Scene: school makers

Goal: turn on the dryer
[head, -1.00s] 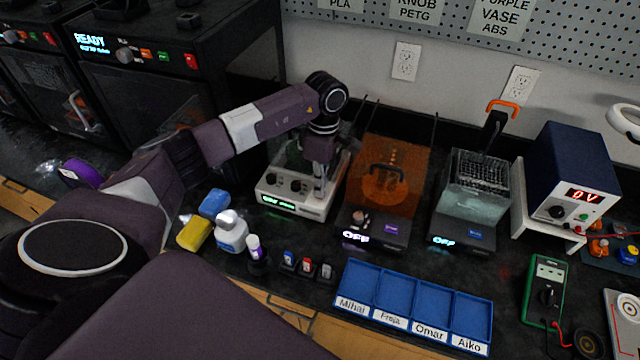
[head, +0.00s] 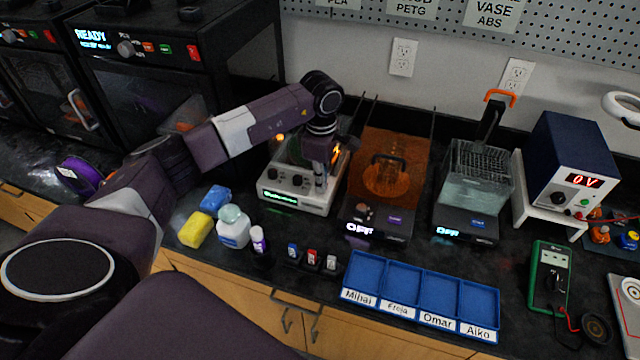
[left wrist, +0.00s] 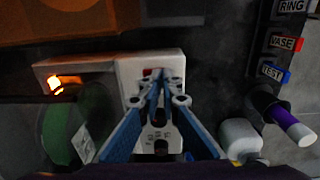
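A white bench unit (head: 317,204) with dark knobs and a lit green display stands left of the orange chamber; I take it to be the dryer. The display text is too small to read. Orange light glows at its back left and near its right side. My left gripper (head: 321,183) points down over its right part. In the left wrist view the blue fingers (left wrist: 158,84) meet at the tips over the white housing (left wrist: 129,66), close to a small red part (left wrist: 147,72). Nothing shows held; contact is unclear. My right gripper is out of view.
An orange chamber (head: 396,146) and a clear tank unit (head: 480,178), both showing OFF, stand to the right. Bottles, sponges, small tagged items and a blue tray (head: 421,293) lie in front. A black printer (head: 150,80) stands behind left.

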